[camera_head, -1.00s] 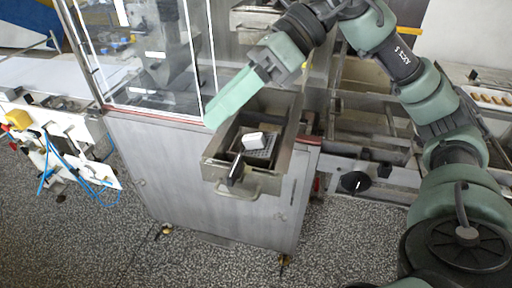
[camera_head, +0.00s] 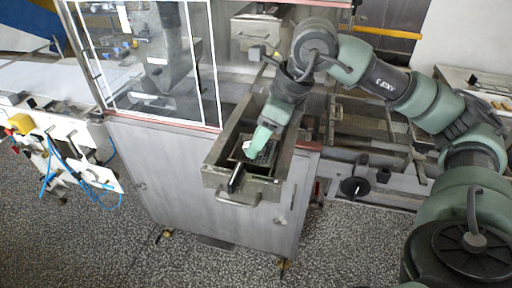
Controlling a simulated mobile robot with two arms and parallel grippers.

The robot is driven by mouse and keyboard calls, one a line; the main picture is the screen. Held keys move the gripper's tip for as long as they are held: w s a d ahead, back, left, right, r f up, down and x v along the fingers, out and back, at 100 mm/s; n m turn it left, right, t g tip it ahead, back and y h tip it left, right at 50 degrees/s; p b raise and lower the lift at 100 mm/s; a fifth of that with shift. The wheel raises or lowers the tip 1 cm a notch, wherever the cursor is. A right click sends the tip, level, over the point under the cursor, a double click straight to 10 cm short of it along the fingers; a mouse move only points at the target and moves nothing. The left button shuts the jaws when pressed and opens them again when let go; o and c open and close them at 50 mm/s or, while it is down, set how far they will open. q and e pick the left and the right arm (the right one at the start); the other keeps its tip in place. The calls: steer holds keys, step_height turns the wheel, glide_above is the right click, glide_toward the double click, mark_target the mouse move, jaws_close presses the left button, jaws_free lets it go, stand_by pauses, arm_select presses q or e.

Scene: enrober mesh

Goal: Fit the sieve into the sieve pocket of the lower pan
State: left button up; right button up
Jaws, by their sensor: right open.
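The lower pan (camera_head: 265,188) is an open metal drawer pulled out of the machine's front, with a bar handle below its front wall. A dark perforated sieve (camera_head: 268,156) lies inside it; I cannot tell whether it is seated in its pocket. A white block on the sieve is now mostly hidden behind my right gripper. A black handle-like piece (camera_head: 236,178) stands up at the pan's front left. My right gripper (camera_head: 252,154) is open and points down into the pan, over the sieve. I cannot tell whether it touches anything. My left gripper is out of view.
A glazed cabinet (camera_head: 150,60) stands left of the pan. Rails and a black knob (camera_head: 354,187) are at the right. A second metal drawer (camera_head: 255,30) is higher up behind. A bench with blue cables (camera_head: 60,140) is at the far left.

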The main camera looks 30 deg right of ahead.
jaws_close()
steer(key=shift+r, duration=0.1)
